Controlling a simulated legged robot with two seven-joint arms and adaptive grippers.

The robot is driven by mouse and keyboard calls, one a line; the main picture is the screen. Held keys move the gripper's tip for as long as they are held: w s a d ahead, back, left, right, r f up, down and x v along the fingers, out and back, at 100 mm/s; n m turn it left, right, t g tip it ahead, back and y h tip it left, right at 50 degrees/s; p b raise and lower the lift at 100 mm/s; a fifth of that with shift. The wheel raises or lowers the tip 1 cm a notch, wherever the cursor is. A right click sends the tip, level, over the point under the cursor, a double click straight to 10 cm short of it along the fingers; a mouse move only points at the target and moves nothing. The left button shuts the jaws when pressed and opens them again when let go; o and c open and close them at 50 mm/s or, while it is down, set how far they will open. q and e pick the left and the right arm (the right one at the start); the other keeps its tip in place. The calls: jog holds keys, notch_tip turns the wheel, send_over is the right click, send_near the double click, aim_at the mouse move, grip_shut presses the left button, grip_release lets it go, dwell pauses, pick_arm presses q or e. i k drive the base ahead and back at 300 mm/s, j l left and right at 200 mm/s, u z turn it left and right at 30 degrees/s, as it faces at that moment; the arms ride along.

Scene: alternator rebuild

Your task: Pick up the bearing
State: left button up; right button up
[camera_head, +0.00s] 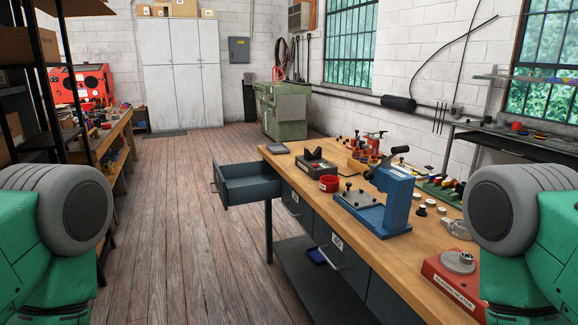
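A red bearing heater (452,282) with a lettered front stands at the near right end of the wooden workbench (310,205). A round grey metal piece (459,259) sits on top of it; it may be the bearing, but I cannot tell for sure. Several small dark and pale round parts (430,203) lie on the bench behind it, too small to identify. Neither gripper is in view. Only my green and grey arm parts show at the left and right edges, and the right one hides part of the bench.
A drawer (250,183) sticks out open at the bench's far left end. The wooden floor (185,230) left of the bench is clear. Dark shelving (50,100) stands at left.

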aim_at(465, 258)
jog(key=z, duration=1.1)
